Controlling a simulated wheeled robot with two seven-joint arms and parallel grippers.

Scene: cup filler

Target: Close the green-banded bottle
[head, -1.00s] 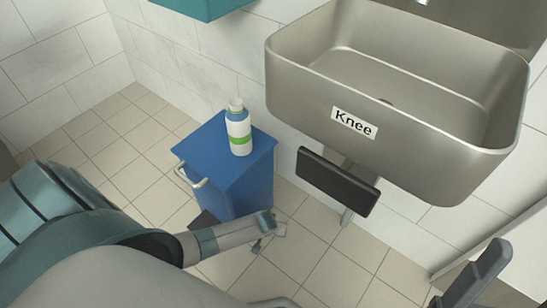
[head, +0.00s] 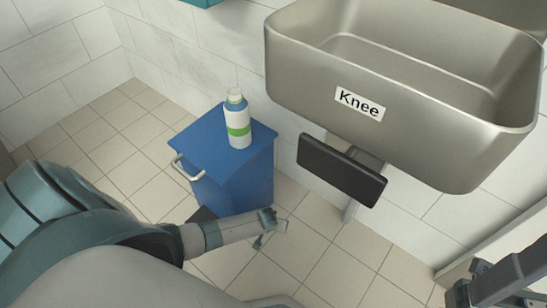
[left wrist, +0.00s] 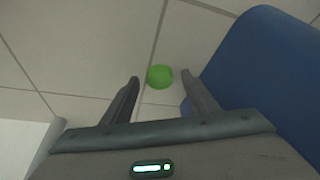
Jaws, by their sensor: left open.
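The green-banded bottle (head: 238,122) stands upright on top of the blue cabinet (head: 205,146). It is white with a green band, a blue shoulder and a pale, narrow top. A round green cap-like piece (left wrist: 160,77) appears in the left wrist view against the tiled floor, beside the blue cabinet side (left wrist: 265,75). My left gripper (head: 270,228) is low in front of the cabinet, below the bottle. In the left wrist view its fingers (left wrist: 160,92) are apart, with the green piece showing just beyond and between their tips. My right gripper (head: 500,285) shows partly at the lower right edge.
A metal sink (head: 400,125) with a "Knee" label is on the wall at the right. A black knee pad (head: 340,168) juts out below it. The cabinet has a pale handle (head: 187,168). Tiled floor (head: 110,155) is clear at the left.

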